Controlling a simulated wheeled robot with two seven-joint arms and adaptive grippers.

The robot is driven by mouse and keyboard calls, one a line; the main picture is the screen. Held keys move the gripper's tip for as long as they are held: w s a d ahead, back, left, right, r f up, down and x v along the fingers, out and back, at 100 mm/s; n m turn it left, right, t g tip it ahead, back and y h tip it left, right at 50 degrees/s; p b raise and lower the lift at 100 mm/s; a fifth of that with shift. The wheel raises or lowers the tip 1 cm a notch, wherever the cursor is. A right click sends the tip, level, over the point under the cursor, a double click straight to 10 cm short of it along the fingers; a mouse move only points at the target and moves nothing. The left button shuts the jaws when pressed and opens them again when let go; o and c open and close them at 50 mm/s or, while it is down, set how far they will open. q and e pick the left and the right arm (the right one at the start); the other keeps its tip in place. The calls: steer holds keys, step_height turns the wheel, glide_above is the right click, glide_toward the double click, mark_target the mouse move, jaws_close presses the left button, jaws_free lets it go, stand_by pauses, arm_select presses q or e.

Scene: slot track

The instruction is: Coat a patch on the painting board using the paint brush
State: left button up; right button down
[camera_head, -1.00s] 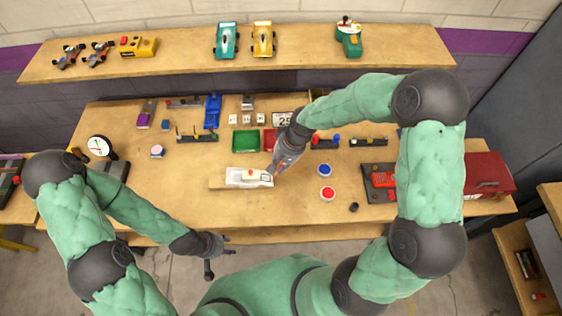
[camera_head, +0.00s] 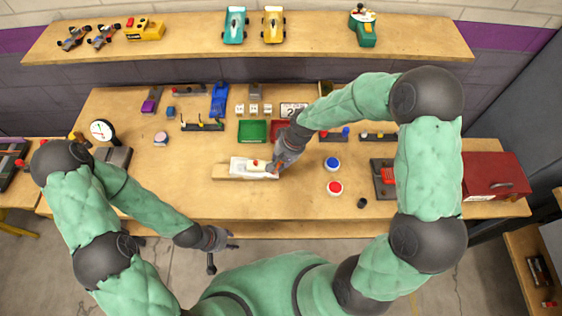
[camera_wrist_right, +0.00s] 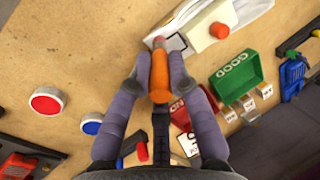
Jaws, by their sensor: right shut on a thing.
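My right gripper (camera_wrist_right: 160,78) is shut on the orange handle of the paint brush (camera_wrist_right: 159,76), and its pinkish tip points to the board. In the head view this gripper (camera_head: 275,166) is at the right end of the white painting board (camera_head: 238,163). The board also shows in the right wrist view (camera_wrist_right: 245,10), with a dark-outlined patch (camera_wrist_right: 178,44) beside the brush tip. I cannot tell whether tip and board touch. A cream block with a red knob (camera_wrist_right: 218,31) is on the board. My left gripper (camera_head: 224,252) is open and empty at the table's front edge.
A red button (camera_head: 335,187) and a blue button (camera_head: 332,163) stand to the right of the board. Green (camera_head: 252,131) and red bins are behind it. A dial (camera_head: 102,130) stands at left, a red toolbox (camera_head: 494,176) at right. The front table strip is clear.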

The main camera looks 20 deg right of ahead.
steer(key=shift+b+x, duration=0.7)
steer(key=shift+x, duration=0.3)
stand_by(0.8)
steer(key=shift+w+d+r, duration=0.1)
steer(key=shift+w+d, duration=0.15)
steer(key=shift+w, duration=0.55)
steer(key=shift+w+d+f, duration=0.1)
steer(key=shift+w+d, duration=0.15)
steer(key=shift+w, duration=0.6)
steer(key=shift+w+d+r, duration=0.1)
steer(key=shift+w+d, duration=0.15)
steer(key=shift+w, duration=0.55)
steer(key=shift+s, duration=0.1)
steer(key=shift+s+a, duration=0.25)
steer(key=shift+s, duration=0.55)
steer(key=shift+s+a, duration=0.3)
steer(key=shift+s, duration=0.5)
steer(key=shift+s+a, duration=0.25)
steer(key=shift+s, duration=0.55)
steer(key=shift+w+a, duration=0.1)
steer(key=shift+w, duration=0.05)
steer(key=shift+w+d+r, duration=0.1)
steer(key=shift+w+d, duration=0.15)
steer(key=shift+w, duration=0.55)
steer(key=shift+w+d+f, duration=0.1)
steer(key=shift+w+d, duration=0.15)
steer(key=shift+w, duration=0.55)
steer(key=shift+w+d+r, duration=0.1)
steer(key=shift+w+d, duration=0.15)
steer(key=shift+w, duration=0.55)
